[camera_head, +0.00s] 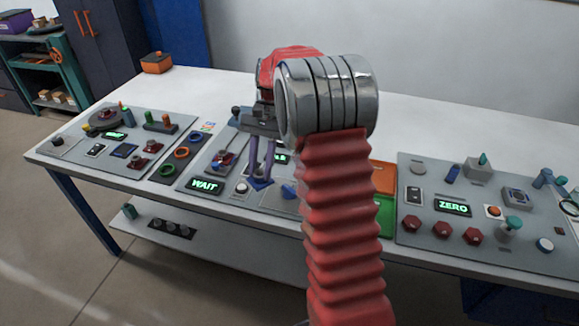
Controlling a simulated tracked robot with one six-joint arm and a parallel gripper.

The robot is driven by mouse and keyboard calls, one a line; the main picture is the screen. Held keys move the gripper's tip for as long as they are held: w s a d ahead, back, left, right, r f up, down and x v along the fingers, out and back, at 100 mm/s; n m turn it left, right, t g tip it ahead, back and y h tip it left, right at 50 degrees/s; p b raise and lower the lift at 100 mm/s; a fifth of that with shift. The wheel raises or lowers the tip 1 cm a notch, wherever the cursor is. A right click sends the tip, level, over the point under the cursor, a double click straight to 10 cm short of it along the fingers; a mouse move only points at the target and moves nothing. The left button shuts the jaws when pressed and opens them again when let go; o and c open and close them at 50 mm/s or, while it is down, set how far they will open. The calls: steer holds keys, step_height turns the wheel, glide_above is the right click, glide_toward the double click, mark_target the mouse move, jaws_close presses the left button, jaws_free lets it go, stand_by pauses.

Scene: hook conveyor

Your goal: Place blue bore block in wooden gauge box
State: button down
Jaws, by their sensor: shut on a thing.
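My gripper (261,180) points down over the middle panel, left of my red arm. Its two purple fingers are shut on a small blue block (260,184), which looks like the blue bore block. The block is low, at or just above the panel; I cannot tell whether it touches. The fingers hide part of it. A small orange-brown box (156,63) with dark contents stands at the back left of the table and looks like the wooden gauge box. It is far from my gripper.
The white table (230,88) carries control panels with knobs and buttons. The left panel (75,150) and right panel (425,238) stand either side. Orange (383,175) and green (385,214) areas lie right of my arm. The table's back strip is mostly clear.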

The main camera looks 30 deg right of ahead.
steer(key=w+a+n+g+h, duration=0.1)
steer(key=w+a+n+h, duration=0.2)
steer(key=a+n, duration=0.7)
steer(key=a, duration=0.2)
steer(key=shift+w+a+r+n+g+h, duration=0.15)
steer(key=shift+w+a+n+g+h, duration=0.15)
steer(key=shift+a+n+g, duration=0.1)
